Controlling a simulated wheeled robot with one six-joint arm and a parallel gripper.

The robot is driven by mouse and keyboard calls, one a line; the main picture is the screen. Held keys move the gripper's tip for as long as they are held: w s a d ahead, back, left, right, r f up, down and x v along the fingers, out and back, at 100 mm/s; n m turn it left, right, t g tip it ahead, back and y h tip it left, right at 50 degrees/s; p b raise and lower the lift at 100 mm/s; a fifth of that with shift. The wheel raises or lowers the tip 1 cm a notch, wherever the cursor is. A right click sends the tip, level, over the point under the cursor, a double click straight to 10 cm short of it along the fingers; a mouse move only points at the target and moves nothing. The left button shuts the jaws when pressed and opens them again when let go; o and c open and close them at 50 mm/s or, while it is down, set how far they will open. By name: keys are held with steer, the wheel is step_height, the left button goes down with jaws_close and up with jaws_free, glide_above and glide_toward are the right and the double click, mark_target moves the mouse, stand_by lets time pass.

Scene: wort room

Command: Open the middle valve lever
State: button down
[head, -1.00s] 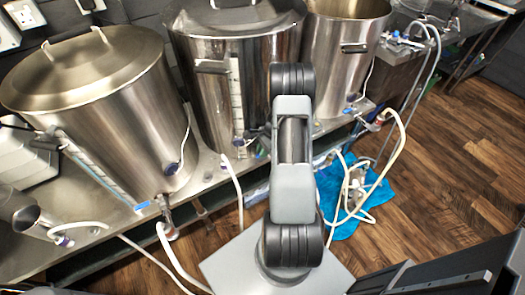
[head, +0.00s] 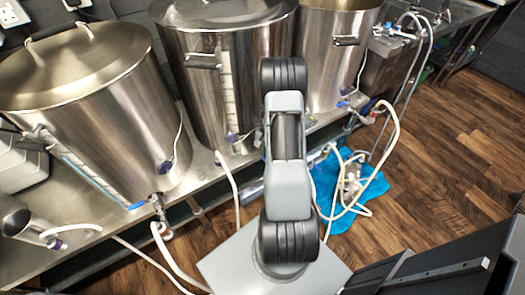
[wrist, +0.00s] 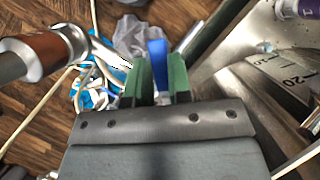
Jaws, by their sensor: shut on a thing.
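The middle pot (head: 205,110) is a tall steel vessel on the bench in the head view. Its valve is hidden there behind my arm. In the wrist view, a blue valve lever (wrist: 158,58) stands between the green fingers of my gripper (wrist: 159,80). The fingers are shut on the lever from its two sides. A steel pipe fitting with a brown-red band (wrist: 35,55) shows at the left of the wrist view. My gripper is hidden in the head view.
A left pot (head: 90,110) and a right pot (head: 325,70) flank the middle one on the steel bench (head: 210,172). Pale hoses (head: 390,140) run down to the floor, where a blue cloth (head: 372,188) lies. Wooden floor is open at the right.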

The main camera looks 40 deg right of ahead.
steer(key=shift+s+d+n+g+h+b, duration=0.2)
steer(key=shift+s+d+n+h, duration=0.4)
steer(key=shift+n, duration=0.9)
steer(key=shift+s+d+n+g+h+b, duration=0.15)
steer(key=shift+d+n+g+h, duration=0.45)
steer(key=shift+n, duration=0.9)
steer(key=shift+s+d+n+h+b, duration=0.1)
steer(key=shift+s+d+n+h, duration=0.25)
steer(key=shift+d+n, duration=0.85)
steer(key=shift+a+n, duration=0.3)
steer(key=shift+n, duration=0.1)
steer(key=c, duration=1)
jaws_free()
steer(key=shift+c, duration=0.2)
